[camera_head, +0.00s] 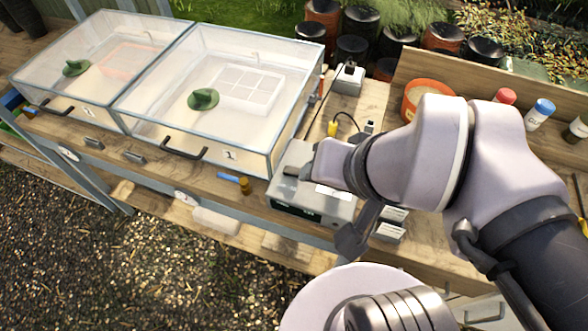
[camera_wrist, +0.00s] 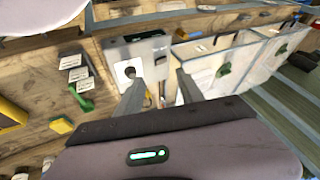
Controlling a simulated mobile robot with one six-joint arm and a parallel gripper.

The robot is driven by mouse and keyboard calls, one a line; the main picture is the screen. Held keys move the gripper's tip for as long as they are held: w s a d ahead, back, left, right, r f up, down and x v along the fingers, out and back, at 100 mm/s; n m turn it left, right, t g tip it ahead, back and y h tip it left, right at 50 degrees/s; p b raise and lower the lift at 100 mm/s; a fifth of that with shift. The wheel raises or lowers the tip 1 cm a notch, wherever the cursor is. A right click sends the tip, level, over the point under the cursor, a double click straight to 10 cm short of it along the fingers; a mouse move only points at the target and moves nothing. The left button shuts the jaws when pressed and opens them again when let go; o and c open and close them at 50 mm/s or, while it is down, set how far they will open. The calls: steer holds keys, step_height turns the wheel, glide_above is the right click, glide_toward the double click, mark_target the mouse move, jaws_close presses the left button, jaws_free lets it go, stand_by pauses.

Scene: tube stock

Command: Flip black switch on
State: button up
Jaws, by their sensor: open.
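A grey box (camera_head: 292,158) with a dark green front stands on the bench, right of the glass cases. In the wrist view the grey box (camera_wrist: 150,47) shows a dark round mark and a dark strip. In the head view my wrist covers part of the box and hides the fingertips. A small dark piece shows on the box between the fingers, but I cannot tell whether it is the black switch or how it is set.
A small grey unit (camera_head: 348,78) with a black top part stands behind the box. Pale blocks (camera_head: 388,232) lie to the right. An orange pot (camera_head: 426,92) and jars stand at the back.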

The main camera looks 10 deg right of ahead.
steer(key=w+r+n+p, duration=0.1)
steer(key=n, duration=0.2)
steer(key=w+r+n+g+p, duration=0.1)
steer(key=w+n+p, duration=0.1)
steer(key=w+r+n+g+p, duration=0.1)
steer(key=n+p, duration=0.1)
steer(key=n, duration=0.1)
steer(key=shift+w+r+n+h, duration=0.3)
steer(key=shift+w+r, duration=0.05)
steer(key=shift+w, duration=0.05)
jaws_close()
steer(key=w+a+f+n+g+h+p, duration=0.1)
steer(key=w+n+p, duration=0.4)
steer(key=n, duration=0.7)
steer(key=w+a+f+n+g+h+p, duration=0.1)
steer(key=w+f+n+p, duration=0.4)
steer(key=n, duration=0.8)
steer(key=w+f+g+h, duration=0.1)
steer(key=w+g, duration=0.1)
steer(key=shift+a+f+n+g+p, duration=0.25)
steer(key=shift+a+n+g+p, duration=0.05)
steer(key=shift+a+p, duration=0.1)
